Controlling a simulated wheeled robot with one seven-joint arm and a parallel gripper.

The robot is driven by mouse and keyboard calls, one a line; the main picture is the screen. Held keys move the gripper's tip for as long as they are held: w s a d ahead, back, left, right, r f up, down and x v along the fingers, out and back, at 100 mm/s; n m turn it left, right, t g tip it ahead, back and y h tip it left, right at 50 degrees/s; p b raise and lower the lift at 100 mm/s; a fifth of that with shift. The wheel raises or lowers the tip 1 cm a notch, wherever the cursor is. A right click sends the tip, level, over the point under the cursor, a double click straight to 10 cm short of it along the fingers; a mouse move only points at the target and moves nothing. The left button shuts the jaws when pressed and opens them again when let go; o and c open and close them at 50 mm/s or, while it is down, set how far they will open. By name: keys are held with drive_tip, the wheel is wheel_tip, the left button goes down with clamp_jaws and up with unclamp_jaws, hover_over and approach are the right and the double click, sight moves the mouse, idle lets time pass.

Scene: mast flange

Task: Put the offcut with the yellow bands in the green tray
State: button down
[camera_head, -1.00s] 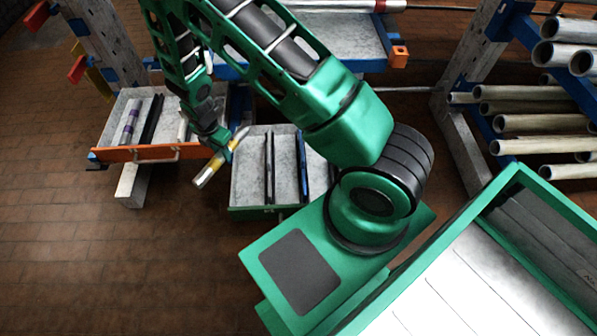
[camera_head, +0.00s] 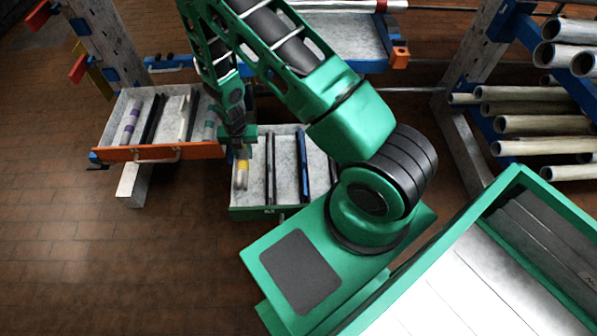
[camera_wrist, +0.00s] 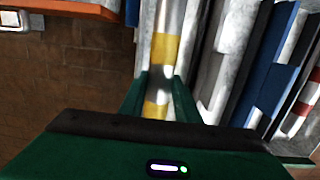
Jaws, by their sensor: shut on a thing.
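The offcut with yellow bands (camera_head: 241,172) is a pale tube, held by my gripper (camera_head: 241,152) over the left part of the green tray (camera_head: 250,213). In the wrist view the offcut (camera_wrist: 168,48) runs lengthwise between the two green fingers of my gripper (camera_wrist: 160,98), which are shut on it. It lies about parallel to the dark strips in the tray. I cannot tell whether it touches the tray floor. Part of the offcut is hidden by my gripper.
An orange-fronted drawer (camera_head: 160,153) at left holds several other pieces, one with purple bands (camera_head: 131,120). The green tray also holds dark and blue strips (camera_head: 304,165). A rack of pipes (camera_head: 540,122) stands at right. Open floor (camera_head: 90,250) lies at lower left.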

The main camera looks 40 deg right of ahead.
drive_tip(key=shift+s+d+f, duration=0.1)
drive_tip(key=shift+d+f, duration=0.05)
drive_tip(key=shift+d, duration=0.45)
wheel_tip(320, 180, down, 10)
drive_tip(key=shift+r, duration=0.1)
drive_tip(key=c, duration=1.3)
unclamp_jaws()
drive_tip(key=shift+c, duration=0.2)
